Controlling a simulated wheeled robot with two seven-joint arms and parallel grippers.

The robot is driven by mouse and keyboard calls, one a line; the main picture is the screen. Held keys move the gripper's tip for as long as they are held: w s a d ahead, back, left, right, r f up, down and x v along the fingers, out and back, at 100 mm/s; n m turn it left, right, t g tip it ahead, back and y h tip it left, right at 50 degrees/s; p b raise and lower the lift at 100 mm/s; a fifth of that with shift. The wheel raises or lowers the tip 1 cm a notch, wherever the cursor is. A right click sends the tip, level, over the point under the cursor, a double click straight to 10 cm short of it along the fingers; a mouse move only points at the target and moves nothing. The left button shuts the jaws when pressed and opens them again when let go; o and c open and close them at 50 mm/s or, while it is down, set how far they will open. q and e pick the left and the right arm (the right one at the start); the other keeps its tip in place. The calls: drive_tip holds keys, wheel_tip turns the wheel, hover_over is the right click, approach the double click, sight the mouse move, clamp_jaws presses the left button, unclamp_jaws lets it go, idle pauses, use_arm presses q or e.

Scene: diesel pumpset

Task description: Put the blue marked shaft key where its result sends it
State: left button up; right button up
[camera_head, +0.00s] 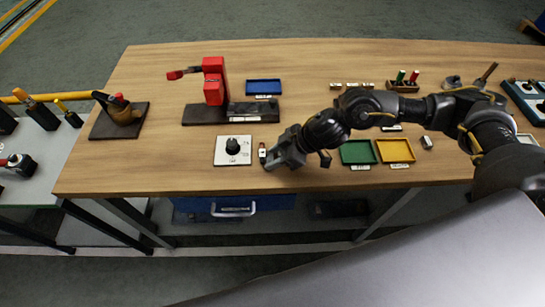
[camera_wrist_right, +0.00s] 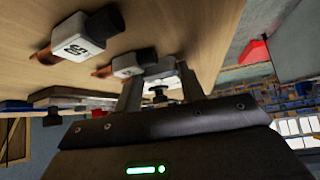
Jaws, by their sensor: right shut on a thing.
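My right gripper (camera_head: 268,160) is low over the front middle of the wooden table, just right of a white plate with a black dial (camera_head: 232,150). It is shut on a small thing. A small pale-and-dark piece (camera_head: 262,152) shows at its fingertips; I cannot tell whether this is the held thing, and no blue mark shows. In the right wrist view, two pale blocks with black ends and coppery tips (camera_wrist_right: 85,38) (camera_wrist_right: 130,65) show beyond the fingers. A blue tray (camera_head: 263,87), a green tray (camera_head: 358,152) and a yellow tray (camera_head: 394,151) lie on the table. My left gripper is not in view.
A red device (camera_head: 214,80) on a dark base stands behind the dial plate. A wooden rack (camera_head: 403,86) with red and green pieces is at the back. A small piece (camera_head: 427,142) lies right of the yellow tray.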

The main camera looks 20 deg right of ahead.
drive_tip(key=shift+r, duration=0.2)
drive_tip(key=shift+r, duration=0.25)
wheel_tip(320, 180, up, 3)
drive_tip(key=shift+f, duration=0.2)
drive_tip(key=s+d+r+p, duration=0.1)
drive_tip(key=s+r+p, duration=0.8)
drive_tip(key=s, duration=0.5)
drive_tip(key=shift+r+p, duration=0.35)
drive_tip(key=shift+p, duration=0.2)
drive_tip(key=shift+d+f, duration=0.1)
drive_tip(key=shift+d, duration=0.05)
